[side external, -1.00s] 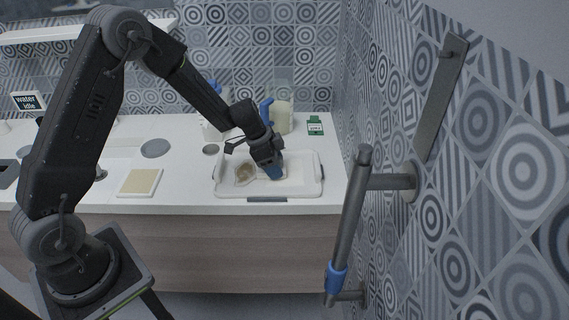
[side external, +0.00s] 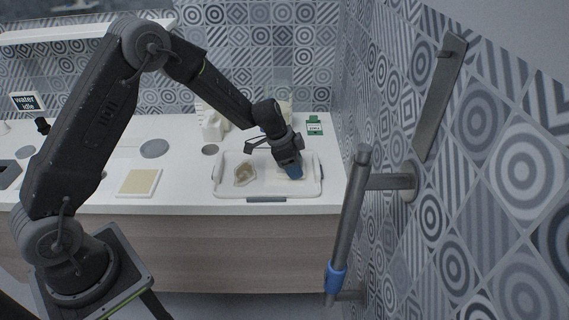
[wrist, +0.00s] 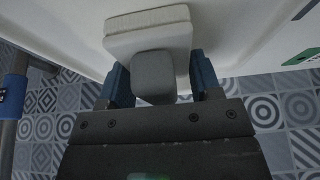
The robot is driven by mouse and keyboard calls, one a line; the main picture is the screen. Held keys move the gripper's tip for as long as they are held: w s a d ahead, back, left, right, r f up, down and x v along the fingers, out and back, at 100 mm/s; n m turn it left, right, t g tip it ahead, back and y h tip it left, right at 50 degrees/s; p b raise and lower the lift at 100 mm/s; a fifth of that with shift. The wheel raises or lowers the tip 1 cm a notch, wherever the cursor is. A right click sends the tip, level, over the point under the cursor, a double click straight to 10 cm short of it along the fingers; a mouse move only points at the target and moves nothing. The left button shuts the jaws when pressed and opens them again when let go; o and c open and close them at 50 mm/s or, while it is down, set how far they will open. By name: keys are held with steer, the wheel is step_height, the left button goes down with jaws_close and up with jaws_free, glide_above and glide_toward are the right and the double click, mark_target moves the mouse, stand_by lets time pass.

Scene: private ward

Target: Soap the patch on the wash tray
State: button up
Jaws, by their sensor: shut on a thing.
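The white wash tray (side external: 222,190) lies on the counter. A brownish patch (side external: 245,174) shows on its left half. My gripper (side external: 294,172) is low over the tray's right half, to the right of the brownish patch. In the wrist view its blue fingers (wrist: 160,82) are shut on the grey grip of a pale, block-shaped pad (wrist: 148,28). In the side view the gripper mostly hides the pad. I cannot tell whether the pad touches the tray.
A beige square in a white frame (side external: 139,182) lies left of the tray. A white dispenser (side external: 212,127) and a green sign (side external: 314,125) stand behind it. A grab rail (side external: 347,225) with a blue band stands to the right, near the tiled wall.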

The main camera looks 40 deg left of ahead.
steer(key=shift+w+d, duration=0.6)
steer(key=shift+w+d+r, duration=0.1)
steer(key=shift+r, duration=3.95)
